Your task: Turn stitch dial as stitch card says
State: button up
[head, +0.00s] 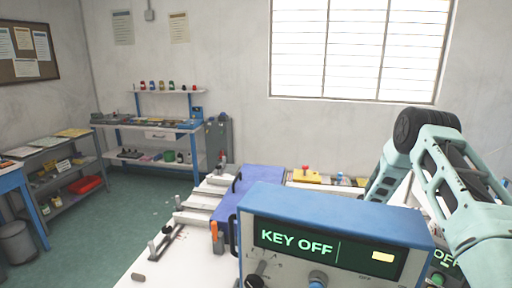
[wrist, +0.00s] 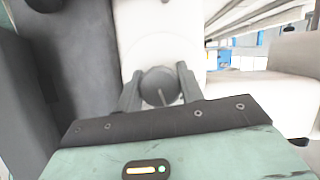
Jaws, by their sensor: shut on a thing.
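A dark grey round dial (wrist: 158,87) with a pale pointer line sits on a white machine body (wrist: 165,45) in the wrist view. I take it for the stitch dial. The pointer line runs down and slightly right in that view. My gripper (wrist: 160,85) has one finger on each side of the dial and is shut on it. In the head view my arm comes down at the right, and my gripper is hidden behind the blue box. I cannot make out which paper, if any, is the stitch card.
A blue control box (head: 340,215) reading "KEY OFF" stands close in front, with knobs along its lower face. A shelf bench (head: 150,125) stands at the back left. The green floor (head: 110,210) at left is clear.

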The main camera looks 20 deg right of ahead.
jog(key=shift+s+a+f, duration=0.2)
jog(key=shift+s+f, duration=0.05)
jog(key=shift+n+g+y+p, duration=0.4)
jog(key=shift+n+g+p, duration=0.2)
jog(key=shift+n, duration=0.4)
jog(key=o, duration=1.1)
jog(key=shift+r, duration=0.1)
jog(key=shift+c, duration=0.2)
jog(key=shift+w+r, duration=0.1)
jog(key=shift+w+a, duration=0.3)
jog(key=shift+a, duration=0.05)
jog(key=w+a, duration=0.2)
jog(key=a, duration=0.1)
jog(key=shift+a, duration=0.2)
